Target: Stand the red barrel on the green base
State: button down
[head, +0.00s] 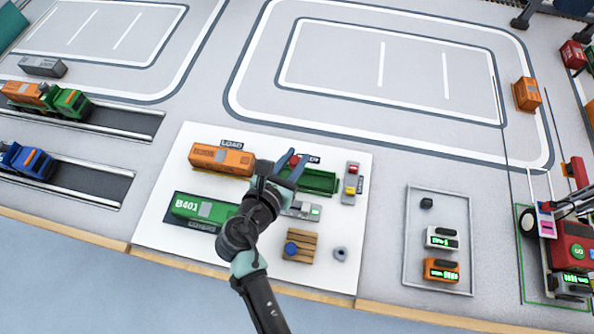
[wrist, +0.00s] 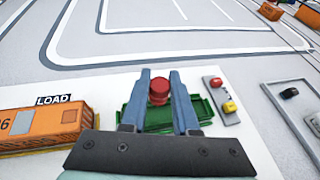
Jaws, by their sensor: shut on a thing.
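The red barrel (head: 294,159) is between the blue fingers of my gripper (head: 291,165), which is shut on it. In the wrist view the barrel (wrist: 159,90) looks upright between the fingertips (wrist: 159,82). The green base (head: 319,182) is an open green tray on the white board, just right of my gripper. In the wrist view the base (wrist: 154,122) shows behind and on both sides of the fingers. My gripper hides part of it. I cannot tell whether the barrel touches it or hangs above it.
An orange container (head: 222,159) and a green container (head: 205,209) lie left of my arm. A wooden pallet with a blue barrel (head: 291,248) and a grey ring (head: 340,253) are near the front. A grey control box (head: 351,184) stands right of the base.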

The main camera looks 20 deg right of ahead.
jog(key=shift+f+b, duration=0.65)
jog(key=shift+f, duration=2.05)
jog(key=c, duration=0.7)
grip_release()
jog(key=shift+f, duration=0.1)
